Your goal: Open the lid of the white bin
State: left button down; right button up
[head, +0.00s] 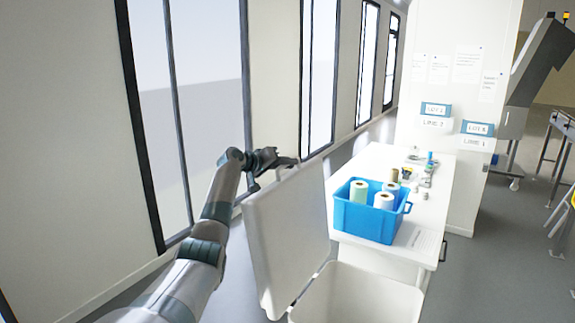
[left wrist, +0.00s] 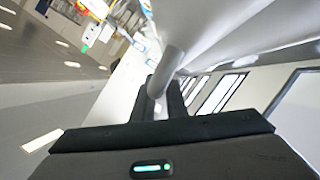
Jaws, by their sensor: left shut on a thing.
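The white bin (head: 355,298) stands at the bottom of the head view, with its opening facing up. Its white lid (head: 287,235) is raised and stands steeply tilted on the bin's left side. My left gripper (head: 287,163) is at the lid's top edge. In the left wrist view the fingers (left wrist: 160,100) are shut on the rounded handle (left wrist: 165,72) of the lid. The inside of the bin shows only in part. My right gripper is in neither view.
A white table (head: 345,170) stands behind the bin, with a blue crate (head: 365,222) of rolls near its front. Small items lie farther back on it. A windowed wall (head: 275,85) runs along the left. Grey floor (head: 490,260) is clear at the right.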

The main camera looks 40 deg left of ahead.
pick_arm(q)
jog(key=c, duration=1.8)
grip_release()
jog(key=shift+w+f, duration=0.1)
jog(key=shift+f, duration=0.05)
jog(key=shift+o, duration=0.2)
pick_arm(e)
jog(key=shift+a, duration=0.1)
